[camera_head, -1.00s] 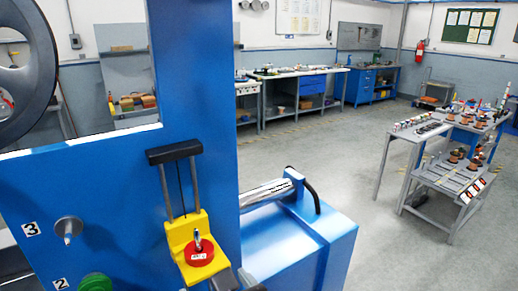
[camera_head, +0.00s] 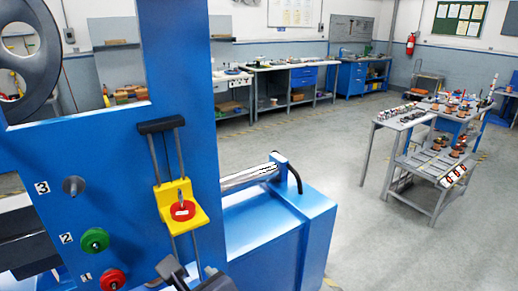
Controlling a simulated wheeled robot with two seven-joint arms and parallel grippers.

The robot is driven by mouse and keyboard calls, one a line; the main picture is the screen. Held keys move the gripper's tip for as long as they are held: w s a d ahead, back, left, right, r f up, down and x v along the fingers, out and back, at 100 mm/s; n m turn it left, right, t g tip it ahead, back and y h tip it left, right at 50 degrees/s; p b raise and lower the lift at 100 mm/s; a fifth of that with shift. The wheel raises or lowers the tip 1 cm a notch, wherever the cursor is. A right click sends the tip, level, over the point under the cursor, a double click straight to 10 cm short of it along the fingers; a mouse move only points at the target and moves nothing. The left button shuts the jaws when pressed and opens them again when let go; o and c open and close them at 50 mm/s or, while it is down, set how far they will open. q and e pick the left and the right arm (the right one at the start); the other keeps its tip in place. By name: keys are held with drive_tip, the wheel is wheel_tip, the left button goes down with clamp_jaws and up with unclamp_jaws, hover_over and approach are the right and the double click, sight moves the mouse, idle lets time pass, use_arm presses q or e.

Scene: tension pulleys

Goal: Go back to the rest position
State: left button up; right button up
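A blue machine frame (camera_head: 185,60) fills the left side of the head view. It carries a yellow block (camera_head: 168,197) with a red disc (camera_head: 183,210) on two vertical rods. Left of it are a bare grey peg (camera_head: 73,186) beside label 3, a green wheel (camera_head: 95,240) beside label 2 and a red wheel (camera_head: 113,280) beside label 1. My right gripper (camera_head: 190,270) shows at the bottom edge, below the yellow block. Its dark fingers look apart, with nothing seen between them; most of the arm is cut off. My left gripper is not visible.
A large dark handwheel (camera_head: 28,60) is at the upper left. A blue housing with a metal roller (camera_head: 250,178) juts out at the centre. A grey parts table (camera_head: 400,117) stands at the right, and workbenches (camera_head: 262,68) line the back wall. The floor between is clear.

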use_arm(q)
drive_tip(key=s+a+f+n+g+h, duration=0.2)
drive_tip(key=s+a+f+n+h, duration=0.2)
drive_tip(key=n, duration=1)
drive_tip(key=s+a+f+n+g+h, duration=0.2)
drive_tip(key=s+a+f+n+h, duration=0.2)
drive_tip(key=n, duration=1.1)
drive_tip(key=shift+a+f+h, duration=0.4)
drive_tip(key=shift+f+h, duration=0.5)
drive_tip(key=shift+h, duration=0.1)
